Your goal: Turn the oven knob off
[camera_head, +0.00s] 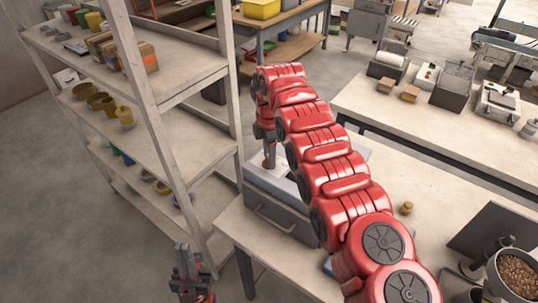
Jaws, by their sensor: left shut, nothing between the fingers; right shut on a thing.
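The oven (262,208) is a grey metal box with a handle on its front, standing at the left end of a workbench. My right arm reaches across the bench, and my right gripper (269,163) points down at the oven's top. It is shut on what appears to be the oven knob, which is too small and covered by the fingers to make out. The knob's setting cannot be told. My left gripper (184,252) is shut and empty, low in front of the shelf and left of the bench.
A shelf rack (190,75) with boxes, cups and rolls stands close at the left. The workbench (395,180) carries a small brass-coloured piece (406,208) and a pot of pellets (517,272) at right. Another table (370,112) with devices stands behind. Bare floor lies at lower left.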

